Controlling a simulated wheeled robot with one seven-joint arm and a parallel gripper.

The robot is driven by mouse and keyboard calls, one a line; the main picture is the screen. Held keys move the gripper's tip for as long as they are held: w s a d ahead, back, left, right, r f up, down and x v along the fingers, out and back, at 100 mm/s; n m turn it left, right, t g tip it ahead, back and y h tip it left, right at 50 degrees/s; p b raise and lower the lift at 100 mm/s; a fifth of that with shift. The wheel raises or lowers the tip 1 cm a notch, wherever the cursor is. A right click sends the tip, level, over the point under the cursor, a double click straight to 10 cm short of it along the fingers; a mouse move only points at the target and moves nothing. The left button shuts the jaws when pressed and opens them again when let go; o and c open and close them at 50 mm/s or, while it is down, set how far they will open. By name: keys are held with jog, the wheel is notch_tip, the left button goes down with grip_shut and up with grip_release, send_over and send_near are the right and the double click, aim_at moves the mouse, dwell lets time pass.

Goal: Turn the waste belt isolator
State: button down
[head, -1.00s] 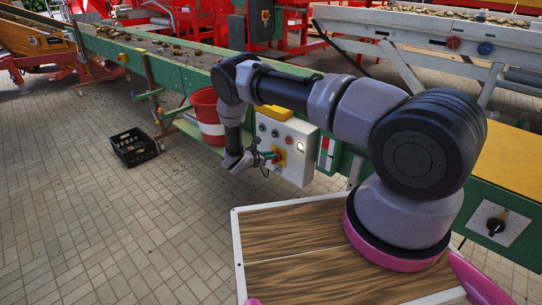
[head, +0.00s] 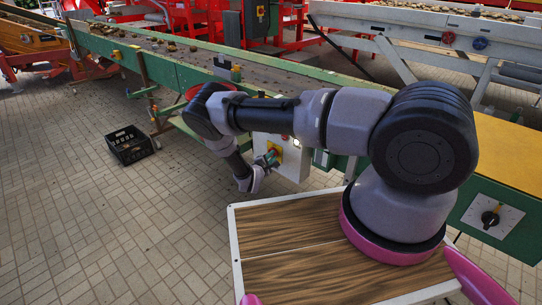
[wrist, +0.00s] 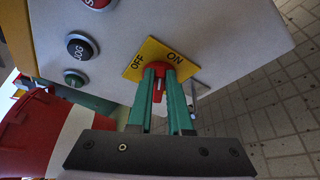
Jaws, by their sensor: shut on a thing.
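The isolator is a red rotary handle (wrist: 158,70) on a yellow plate (wrist: 134,69) marked OFF and ON, on the face of a light grey control box (wrist: 220,30). My gripper (wrist: 166,78) has its green fingers shut on the red handle, one on each side. The fingers hide part of the handle, so I cannot tell exactly which mark it points to. In the head view my gripper (head: 268,161) is at the yellow plate (head: 276,149) on the control box (head: 293,168), and my forearm covers the box's top.
Beside the isolator are a black JOG button (wrist: 82,46), a green button (wrist: 75,78) and a red button (wrist: 97,3). A red and white bucket (wrist: 38,135) stands close by. A black crate (head: 130,146) sits on the open tiled floor. The green belt conveyor (head: 190,75) runs behind.

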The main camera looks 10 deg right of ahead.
jog(key=m, duration=0.1)
jog(key=f+m+t, duration=0.1)
jog(key=m, duration=0.1)
jog(key=m+t, duration=0.1)
jog(key=m, duration=0.1)
jog(key=shift+s+d+f, duration=0.15)
jog(key=shift+s+f, duration=0.05)
jog(key=shift+f, duration=0.15)
jog(key=shift+h, duration=0.4)
jog(key=shift+f, duration=0.1)
jog(key=c, duration=0.8)
grip_release()
jog(key=shift+c, duration=0.2)
jog(key=v, duration=1)
jog(key=shift+s, duration=0.4)
jog(key=shift+f, duration=0.1)
